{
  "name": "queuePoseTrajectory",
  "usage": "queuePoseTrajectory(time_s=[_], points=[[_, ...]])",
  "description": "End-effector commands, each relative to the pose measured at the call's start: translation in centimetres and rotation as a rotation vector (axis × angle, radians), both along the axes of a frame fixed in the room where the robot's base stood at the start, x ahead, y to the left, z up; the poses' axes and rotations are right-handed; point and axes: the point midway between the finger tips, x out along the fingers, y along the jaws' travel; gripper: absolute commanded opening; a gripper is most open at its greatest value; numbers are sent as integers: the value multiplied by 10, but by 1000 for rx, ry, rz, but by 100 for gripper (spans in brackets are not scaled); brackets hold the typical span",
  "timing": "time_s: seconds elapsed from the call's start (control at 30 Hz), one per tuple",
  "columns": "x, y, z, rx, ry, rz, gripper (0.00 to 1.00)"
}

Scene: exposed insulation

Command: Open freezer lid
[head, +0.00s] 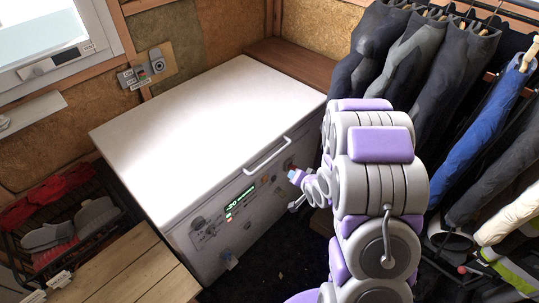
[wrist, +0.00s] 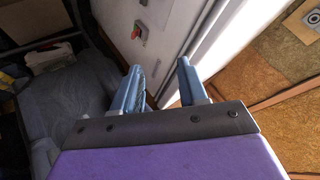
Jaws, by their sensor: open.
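The white chest freezer (head: 215,150) stands against the insulated wall, with its lid (head: 210,120) down. The lid's white bar handle (head: 267,156) is on the front edge. A green-lit display (head: 240,202) is on the freezer's front panel. My gripper (head: 293,176) is in front of the freezer, to the right of and a little below the handle in the head view. In the wrist view my gripper (wrist: 160,82) shows two blue fingers spread apart with nothing between them. The freezer's white side (wrist: 195,45) is beyond them, with a red button (wrist: 137,33). I cannot make out the handle there.
Wetsuits and jackets (head: 420,60) hang along the right. A wooden bench (head: 125,275) and a dark crate with gloves and red cloth (head: 65,225) are at the lower left. A window (head: 50,45) is at the upper left. Dark floor (head: 265,265) lies in front of the freezer.

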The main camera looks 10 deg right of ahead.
Motion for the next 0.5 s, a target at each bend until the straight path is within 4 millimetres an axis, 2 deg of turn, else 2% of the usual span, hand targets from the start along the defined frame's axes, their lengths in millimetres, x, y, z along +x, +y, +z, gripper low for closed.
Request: queuePoseTrajectory(time_s=[0.07,0.23,0.5], points=[[3,0,-14,106,-54,-32,42],[7,11,-29,345,-188,-95,42],[0,34,-30,645,-356,-197,42]])
